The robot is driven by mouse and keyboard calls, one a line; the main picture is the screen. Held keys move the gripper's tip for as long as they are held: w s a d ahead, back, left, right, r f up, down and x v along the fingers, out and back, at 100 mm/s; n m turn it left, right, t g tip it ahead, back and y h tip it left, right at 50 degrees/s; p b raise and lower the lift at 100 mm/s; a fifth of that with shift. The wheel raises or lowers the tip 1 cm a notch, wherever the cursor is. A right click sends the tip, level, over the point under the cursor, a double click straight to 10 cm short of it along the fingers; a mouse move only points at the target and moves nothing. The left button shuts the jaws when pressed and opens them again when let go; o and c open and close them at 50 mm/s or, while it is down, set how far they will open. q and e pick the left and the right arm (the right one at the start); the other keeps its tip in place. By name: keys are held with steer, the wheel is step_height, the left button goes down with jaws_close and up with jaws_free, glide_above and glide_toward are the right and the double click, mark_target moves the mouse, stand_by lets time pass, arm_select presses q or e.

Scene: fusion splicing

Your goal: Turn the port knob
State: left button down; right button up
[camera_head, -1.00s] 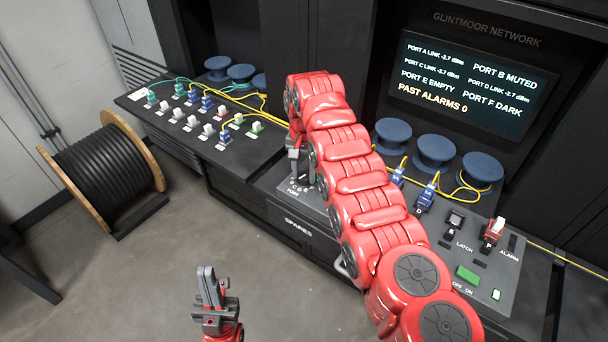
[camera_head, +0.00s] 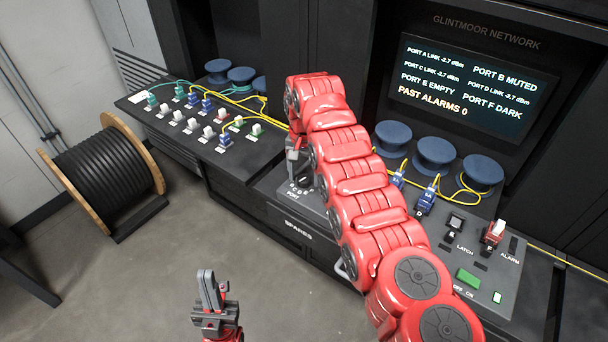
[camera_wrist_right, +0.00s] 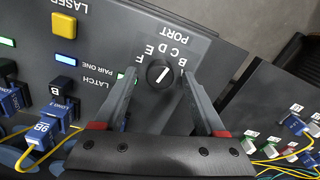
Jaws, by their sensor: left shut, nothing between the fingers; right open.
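The port knob (camera_wrist_right: 160,73) is round and black with a white pointer line, on the grey panel (camera_wrist_right: 215,52). In the right wrist view its pointer tilts up and to the right, roughly toward C among the letters printed around it. My right gripper (camera_wrist_right: 159,78) is open, with one finger on each side of the knob; I cannot tell whether either touches it. My left gripper (camera_head: 208,292) is shut and empty, above the floor and away from the panel.
A yellow laser button (camera_wrist_right: 64,25) and a latch area with blue plugs (camera_wrist_right: 58,107) lie left of the knob in the wrist view. The screen (camera_head: 470,85) reads port B muted, E empty, F dark. A cable drum (camera_head: 100,175) stands at the left.

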mark_target(304, 178)
steer(key=shift+r, duration=0.3)
step_height(304, 178, up, 2)
steer(key=shift+r+b, duration=0.1)
steer(key=shift+b, duration=0.35)
step_height(304, 178, up, 3)
steer(key=shift+r+p, duration=0.1)
steer(key=shift+p, duration=1.1)
step_height(304, 178, up, 11)
steer(key=p, duration=1.1)
steer(key=shift+p, duration=0.3)
steer(key=shift+s, duration=0.1)
